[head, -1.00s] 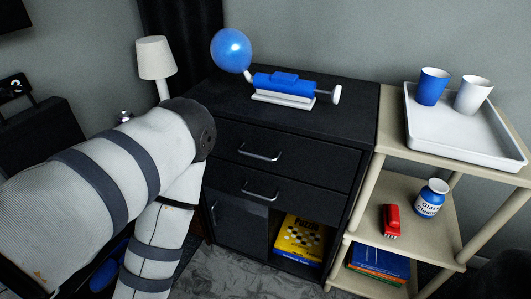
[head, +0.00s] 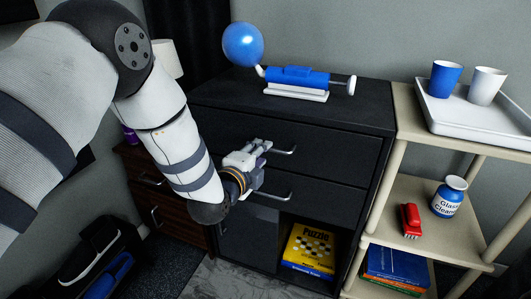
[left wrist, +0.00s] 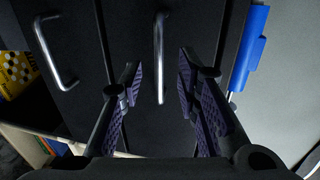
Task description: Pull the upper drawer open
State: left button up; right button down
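The upper drawer (head: 335,152) is the top black drawer of the dark cabinet, and it is closed. Its silver bar handle (head: 284,151) sits just right of my left gripper (head: 264,154) in the head view. In the left wrist view the upper handle (left wrist: 159,50) stands upright in the picture, between and beyond the open fingers of my left gripper (left wrist: 160,80). The fingers have purple ridged pads and hold nothing. Contact with the handle does not show. My right gripper is not in view.
The closed lower drawer has its own handle (head: 276,196), also seen in the left wrist view (left wrist: 52,52). A blue pump (head: 300,78) with a balloon (head: 243,44) is on the cabinet top (head: 360,108). A beige shelf (head: 405,165) stands at right.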

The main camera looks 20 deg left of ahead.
pick_arm(q)
jog(key=x, duration=0.5)
jog(key=shift+w+f+b, duration=0.1)
jog(key=shift+f+b, duration=0.05)
jog(key=shift+b, duration=0.2)
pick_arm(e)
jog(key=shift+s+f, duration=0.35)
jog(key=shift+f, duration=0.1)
pick_arm(q)
jog(key=shift+c, duration=0.2)
grip_shut()
